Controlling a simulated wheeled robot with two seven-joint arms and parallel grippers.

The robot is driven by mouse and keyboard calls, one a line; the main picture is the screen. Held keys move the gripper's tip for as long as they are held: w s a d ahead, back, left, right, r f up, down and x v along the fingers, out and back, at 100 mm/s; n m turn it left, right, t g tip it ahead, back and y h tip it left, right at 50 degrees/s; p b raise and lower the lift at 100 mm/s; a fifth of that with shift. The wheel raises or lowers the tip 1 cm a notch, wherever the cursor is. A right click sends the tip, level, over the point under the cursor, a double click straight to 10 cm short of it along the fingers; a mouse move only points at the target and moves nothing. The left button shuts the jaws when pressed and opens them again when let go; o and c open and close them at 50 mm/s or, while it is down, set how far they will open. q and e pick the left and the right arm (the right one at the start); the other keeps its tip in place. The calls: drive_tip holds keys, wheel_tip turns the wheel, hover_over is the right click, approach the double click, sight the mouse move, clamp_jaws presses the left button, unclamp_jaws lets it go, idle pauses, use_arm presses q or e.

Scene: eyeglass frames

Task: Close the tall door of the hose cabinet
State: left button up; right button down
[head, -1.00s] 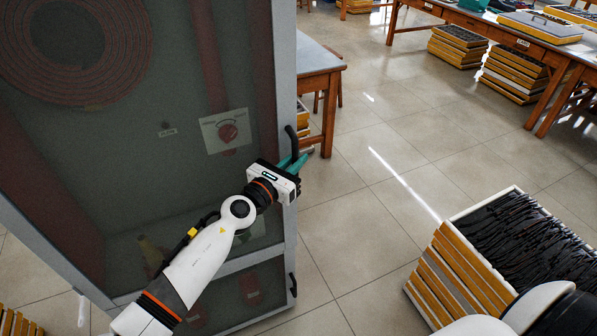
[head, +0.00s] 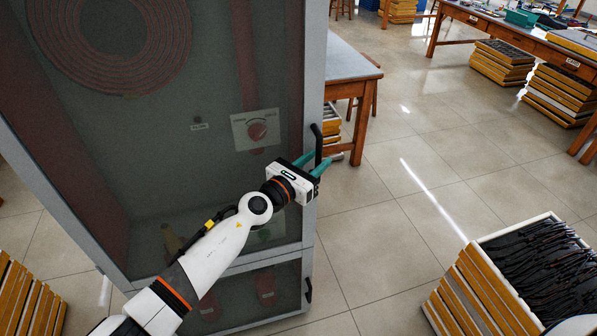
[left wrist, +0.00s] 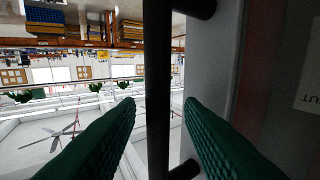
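The hose cabinet's tall door (head: 215,190) has a grey frame and dark glass, with a coiled hose (head: 115,40) behind it. Its right edge looks in line with the lower door (head: 255,297), and I see no clear gap. The black upright bar handle (head: 318,143) is on the tall door's right edge. My left gripper (head: 316,163) is at this handle with its green fingers apart. In the left wrist view the handle bar (left wrist: 158,90) runs between the two open fingers (left wrist: 160,105), with space visible on both sides. My right gripper is out of view.
The lower door has its own black handle (head: 308,290). A wooden table (head: 350,70) stands behind the cabinet at right. Stacked trays of eyeglass frames (head: 490,290) stand at the lower right, and more yellow trays (head: 28,300) at lower left. The tiled floor (head: 390,230) between is clear.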

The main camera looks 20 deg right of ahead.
use_arm(q)
drive_tip(key=p+v, duration=0.3)
drive_tip(key=v, duration=0.7)
drive_tip(key=shift+s+a, duration=0.2)
drive_tip(key=shift+a, duration=0.05)
drive_tip(key=shift+w+f, duration=0.1)
